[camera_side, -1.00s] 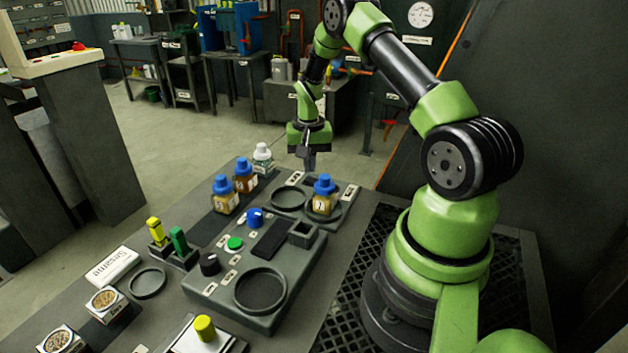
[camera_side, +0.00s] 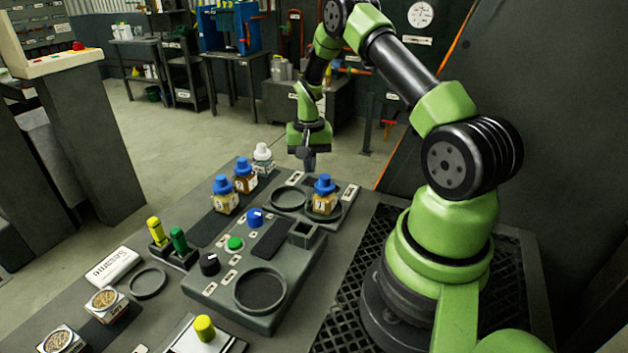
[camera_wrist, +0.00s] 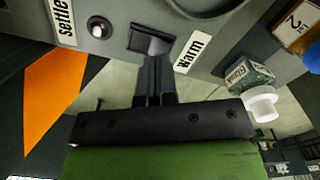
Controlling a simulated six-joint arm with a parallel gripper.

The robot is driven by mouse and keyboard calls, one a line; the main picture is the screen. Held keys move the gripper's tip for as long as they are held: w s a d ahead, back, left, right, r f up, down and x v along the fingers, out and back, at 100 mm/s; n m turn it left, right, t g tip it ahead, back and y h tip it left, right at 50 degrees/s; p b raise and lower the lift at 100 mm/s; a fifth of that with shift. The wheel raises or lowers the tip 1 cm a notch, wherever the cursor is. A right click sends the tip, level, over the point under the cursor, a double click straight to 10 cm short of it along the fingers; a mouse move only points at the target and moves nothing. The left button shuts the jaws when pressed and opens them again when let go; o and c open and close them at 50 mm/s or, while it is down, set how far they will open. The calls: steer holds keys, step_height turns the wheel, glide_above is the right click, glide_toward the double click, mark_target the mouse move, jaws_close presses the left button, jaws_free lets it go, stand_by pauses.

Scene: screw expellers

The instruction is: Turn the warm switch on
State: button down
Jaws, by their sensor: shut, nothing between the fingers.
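In the wrist view, the white "warm" label (camera_wrist: 191,52) lies beside a dark, blocky switch (camera_wrist: 152,40) on the grey worktop. A small pale round lamp or knob (camera_wrist: 98,28) is on the switch's other side. My gripper (camera_wrist: 154,66) is shut and empty, with its fingertips right by the switch; I cannot tell if they touch it. In the side view, my gripper (camera_side: 309,167) points down over the far end of the worktop, behind the ring-shaped seats. The switch cannot be made out there, and its on or off position is unclear.
A white-capped bottle (camera_side: 262,157) stands left of my gripper, with blue-capped bottles (camera_side: 225,198) nearby. Another blue-capped bottle (camera_side: 324,196) stands on a round seat just in front. The "settle" label (camera_wrist: 62,20) and an orange strip (camera_wrist: 54,90) show in the wrist view.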

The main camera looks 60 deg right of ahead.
mark_target(309, 179)
steer(key=shift+f, duration=1.15)
stand_by(0.4)
steer(key=shift+r, duration=3.5)
steer(key=shift+r, duration=0.15)
steer(key=a+r+n+t, duration=0.3)
steer(key=a+r, duration=1)
steer(key=r, duration=0.3)
steer(key=s+a+r+n+t+y, duration=0.1)
steer(key=s+a+r+n+t, duration=0.1)
steer(key=s+a, duration=0.4)
steer(key=s+a+r+n+t+y, duration=0.1)
steer(key=s+a+r+n+t, duration=0.1)
steer(key=s+a, duration=0.4)
steer(key=s+r+n, duration=0.1)
steer(key=s+r, duration=0.1)
steer(key=s, duration=0.1)
steer(key=shift+a, duration=0.25)
